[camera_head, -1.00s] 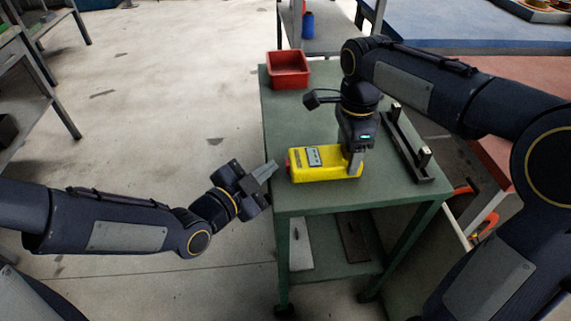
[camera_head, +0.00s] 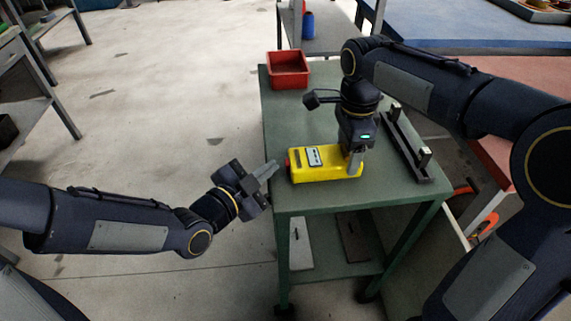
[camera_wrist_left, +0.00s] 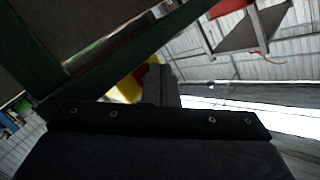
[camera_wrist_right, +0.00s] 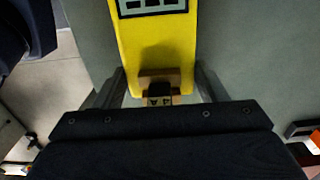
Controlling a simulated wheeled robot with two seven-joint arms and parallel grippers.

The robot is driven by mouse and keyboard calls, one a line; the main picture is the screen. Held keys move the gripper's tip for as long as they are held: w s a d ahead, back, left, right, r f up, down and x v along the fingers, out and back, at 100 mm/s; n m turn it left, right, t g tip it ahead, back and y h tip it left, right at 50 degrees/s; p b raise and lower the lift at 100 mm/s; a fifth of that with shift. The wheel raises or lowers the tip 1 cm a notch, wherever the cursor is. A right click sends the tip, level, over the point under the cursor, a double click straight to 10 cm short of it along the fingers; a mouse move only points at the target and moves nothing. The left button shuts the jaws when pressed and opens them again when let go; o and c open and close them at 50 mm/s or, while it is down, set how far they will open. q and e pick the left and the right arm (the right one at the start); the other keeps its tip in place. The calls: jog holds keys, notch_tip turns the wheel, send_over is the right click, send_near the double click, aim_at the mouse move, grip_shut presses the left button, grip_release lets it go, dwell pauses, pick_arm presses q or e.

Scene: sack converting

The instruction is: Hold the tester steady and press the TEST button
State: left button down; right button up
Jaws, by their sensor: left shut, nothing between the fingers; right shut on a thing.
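The yellow tester (camera_head: 328,174) lies on the green cart top near its left front edge. It has a grey face panel (camera_head: 314,156) and a red part (camera_head: 287,164) at its left end. My right gripper (camera_head: 355,162) is shut on the tester's right end from above; the right wrist view shows the fingers on either side of the yellow body (camera_wrist_right: 152,50). My left gripper (camera_head: 272,168) is shut and empty, its fingertips just left of the red end. Whether they touch it I cannot tell. The left wrist view shows only part of the tester (camera_wrist_left: 128,88) behind the fingers.
A red bin (camera_head: 288,70) stands at the cart's back left corner. A dark rail fixture (camera_head: 405,145) lies to the right of the tester. The green cart top (camera_head: 300,115) is clear between bin and tester. Floor is open left of the cart.

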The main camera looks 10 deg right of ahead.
pick_arm(q)
jog(key=shift+d, duration=0.35)
jog(key=shift+d, duration=0.4)
dwell(0.4)
jog(key=shift+s+d+r, duration=0.1)
jog(key=shift+d, duration=0.1)
pick_arm(e)
jog(key=shift+a+r, duration=0.1)
jog(key=shift+a, duration=0.15)
pick_arm(q)
jog(key=shift+a, duration=0.15)
pick_arm(e)
jog(key=shift+d, duration=0.1)
pick_arm(q)
jog(key=shift+a, duration=0.25)
pick_arm(e)
jog(key=shift+d, duration=0.15)
pick_arm(q)
jog(key=shift+a, duration=0.25)
jog(key=a, duration=0.5)
jog(key=shift+a, duration=0.15)
